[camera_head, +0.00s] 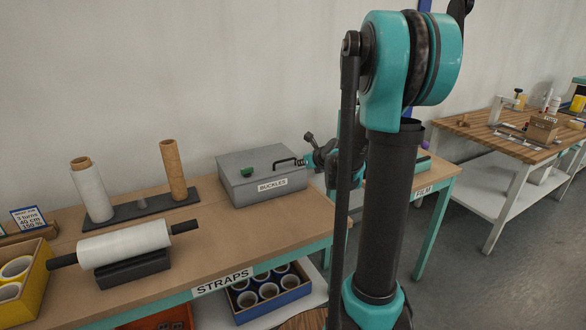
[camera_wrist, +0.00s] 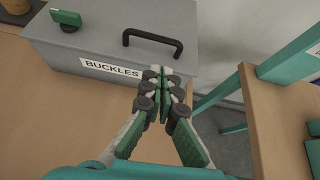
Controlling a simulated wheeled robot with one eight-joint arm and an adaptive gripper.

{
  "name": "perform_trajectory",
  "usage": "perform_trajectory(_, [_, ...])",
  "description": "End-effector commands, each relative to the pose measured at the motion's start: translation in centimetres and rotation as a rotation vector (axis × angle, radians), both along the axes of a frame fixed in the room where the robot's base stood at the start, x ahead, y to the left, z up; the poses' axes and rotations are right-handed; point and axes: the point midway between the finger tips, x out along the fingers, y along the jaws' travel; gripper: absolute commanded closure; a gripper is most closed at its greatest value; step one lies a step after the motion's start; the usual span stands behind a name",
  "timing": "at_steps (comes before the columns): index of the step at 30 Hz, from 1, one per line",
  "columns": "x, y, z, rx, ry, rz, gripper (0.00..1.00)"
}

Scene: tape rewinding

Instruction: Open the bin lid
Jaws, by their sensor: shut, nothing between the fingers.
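The bin is a grey metal box (camera_head: 262,187) labelled BUCKLES, at the right end of the wooden bench. Its lid (camera_head: 257,163) lies flat and closed, with a green knob or latch (camera_head: 249,167) on top and a black bar handle (camera_head: 288,162) on the right. In the wrist view the handle (camera_wrist: 153,43) lies just beyond my gripper (camera_wrist: 165,73), and the green piece (camera_wrist: 66,18) is at the upper left. My gripper is shut and empty, in front of the box near the label, apart from the handle. In the head view my arm partly hides the gripper.
On the bench (camera_head: 228,232) stand a film roll (camera_head: 90,188) and a brown tube (camera_head: 173,170). A white roll (camera_head: 125,243) lies on a black cradle at the front. A blue bin of rolls (camera_head: 268,290) sits below. A second table (camera_head: 530,130) is at the right.

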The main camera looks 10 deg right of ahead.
Motion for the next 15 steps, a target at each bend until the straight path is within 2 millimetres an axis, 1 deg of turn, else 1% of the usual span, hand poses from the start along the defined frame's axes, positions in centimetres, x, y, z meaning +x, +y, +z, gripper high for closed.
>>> perform_trajectory(4, [0.7,0.0,-0.1,0.026,0.001,-0.017,1.00])
perform_trajectory(8, [1.7,0.4,-0.8,0.024,0.001,-0.015,1.00])
perform_trajectory(15, [4.6,1.4,-2.6,0.023,0.002,-0.013,1.00])
